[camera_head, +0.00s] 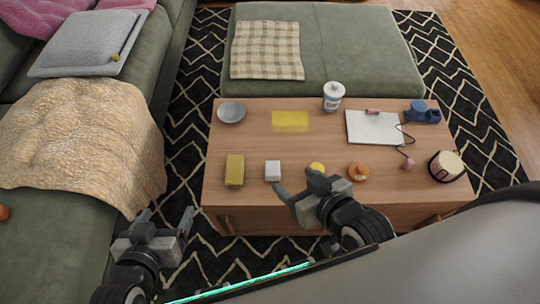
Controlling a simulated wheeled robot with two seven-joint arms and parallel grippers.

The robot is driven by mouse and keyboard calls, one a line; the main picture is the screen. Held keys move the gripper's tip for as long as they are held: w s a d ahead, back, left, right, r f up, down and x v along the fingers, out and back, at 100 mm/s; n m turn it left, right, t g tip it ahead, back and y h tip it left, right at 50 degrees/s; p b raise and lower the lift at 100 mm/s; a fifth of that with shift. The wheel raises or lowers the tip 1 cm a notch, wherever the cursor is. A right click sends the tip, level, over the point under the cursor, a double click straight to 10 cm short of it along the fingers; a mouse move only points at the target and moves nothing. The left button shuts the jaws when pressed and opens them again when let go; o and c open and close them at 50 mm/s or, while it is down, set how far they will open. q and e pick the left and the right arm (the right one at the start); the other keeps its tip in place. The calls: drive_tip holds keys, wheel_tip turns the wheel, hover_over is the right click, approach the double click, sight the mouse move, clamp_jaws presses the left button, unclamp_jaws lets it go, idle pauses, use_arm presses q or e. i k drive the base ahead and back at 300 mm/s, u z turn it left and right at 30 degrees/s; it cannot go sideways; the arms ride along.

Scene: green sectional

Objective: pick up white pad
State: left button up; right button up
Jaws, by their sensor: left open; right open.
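A flat white pad (370,128) lies on the right half of the wooden coffee table, with a small pink item (373,112) at its far edge and a dark cord beside it. A small white block (272,169) sits near the table's front edge. My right gripper (297,184) is open over the front edge of the table, close to the right of the white block and well short of the flat pad. It appears empty. My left gripper (167,222) is open and empty, off the table to its front left, above the rug.
The coffee table (330,150) also holds a yellow-green block (234,170), grey bowl (231,112), yellow translucent block (290,121), white jar (333,96), orange pot (358,172), blue item (422,111) and drum-like cup (447,166). A green sofa stands left.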

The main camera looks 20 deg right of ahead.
sight(272, 168)
drive_tip(key=u, duration=1.2)
drive_tip(key=k, duration=0.75)
drive_tip(key=z, duration=1.15)
drive_tip(key=i, duration=0.55)
drive_tip(key=z, duration=0.05)
drive_tip(key=k, duration=0.45)
drive_tip(key=z, duration=0.05)
